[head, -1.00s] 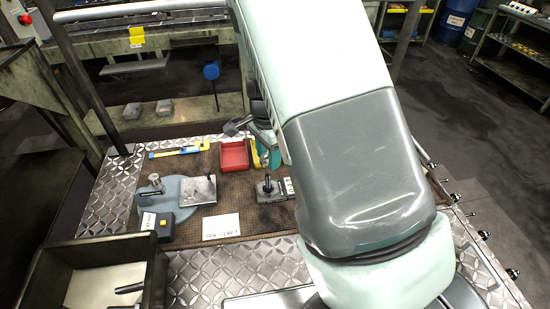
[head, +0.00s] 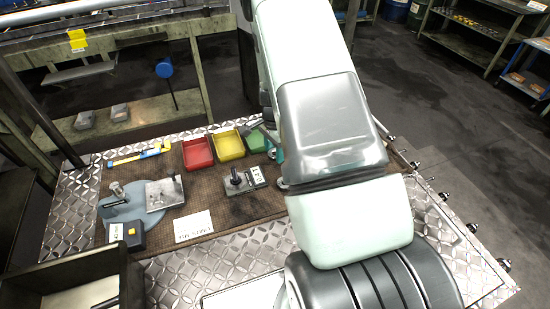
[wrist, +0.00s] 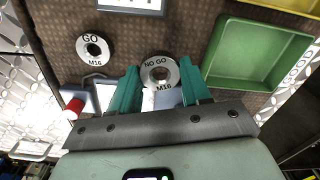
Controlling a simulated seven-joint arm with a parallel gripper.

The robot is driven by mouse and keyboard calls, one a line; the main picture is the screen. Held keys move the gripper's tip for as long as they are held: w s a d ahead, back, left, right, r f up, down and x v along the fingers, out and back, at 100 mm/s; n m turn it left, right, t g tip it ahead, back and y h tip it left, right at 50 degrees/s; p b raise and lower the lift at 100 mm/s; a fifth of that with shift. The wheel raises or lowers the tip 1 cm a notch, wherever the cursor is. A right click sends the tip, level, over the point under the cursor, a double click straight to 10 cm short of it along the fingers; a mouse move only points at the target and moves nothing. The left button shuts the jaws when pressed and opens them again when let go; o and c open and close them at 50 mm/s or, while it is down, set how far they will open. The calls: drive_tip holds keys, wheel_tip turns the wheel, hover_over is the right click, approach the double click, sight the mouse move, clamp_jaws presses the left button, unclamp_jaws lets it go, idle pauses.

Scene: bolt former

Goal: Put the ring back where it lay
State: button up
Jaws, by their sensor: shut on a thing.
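The steel ring marked NO GO M16 (wrist: 160,73) is between the two teal fingertips of my gripper (wrist: 160,84) in the wrist view. The fingers are shut on its sides, and its marked face and centre hole are towards the camera. A second ring, marked GO M16 (wrist: 94,47), lies on the brown mat to the left, apart from my gripper. In the head view my arm hides most of the gripper (head: 274,152); a teal part shows right of the green tray. I cannot tell how high the held ring is above the mat.
A green tray (wrist: 213,78) stands close right of my gripper in the wrist view. Red (head: 197,153) and yellow (head: 229,146) trays stand beside it. A red-ended object (wrist: 74,104) lies lower left.

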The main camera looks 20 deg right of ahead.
sight(275, 165)
drive_tip(key=shift+f, duration=1.8)
drive_tip(key=shift+f, duration=0.1)
